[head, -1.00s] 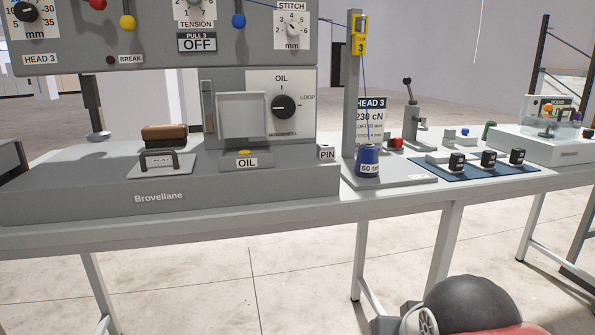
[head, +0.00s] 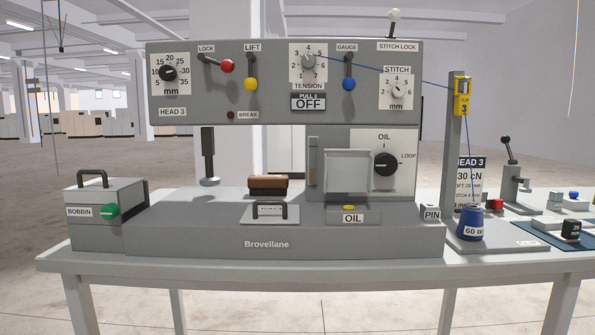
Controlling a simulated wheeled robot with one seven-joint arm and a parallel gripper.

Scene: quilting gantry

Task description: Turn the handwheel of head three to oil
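The handwheel (head: 386,164) of head three is a round black knob on a white plate (head: 403,180) at the right of the grey sewing head (head: 280,138). A grey block with a yellow button, labelled OIL (head: 352,217), sits on the machine bed below. My gripper is not in view.
The grey machine bed (head: 266,244) stands on a long table (head: 250,266). A bobbin box (head: 104,200) stands at left. A thread stand (head: 455,140) and blue cone (head: 470,224) stand right of the head. Levers (head: 227,66) project from its upper panel.

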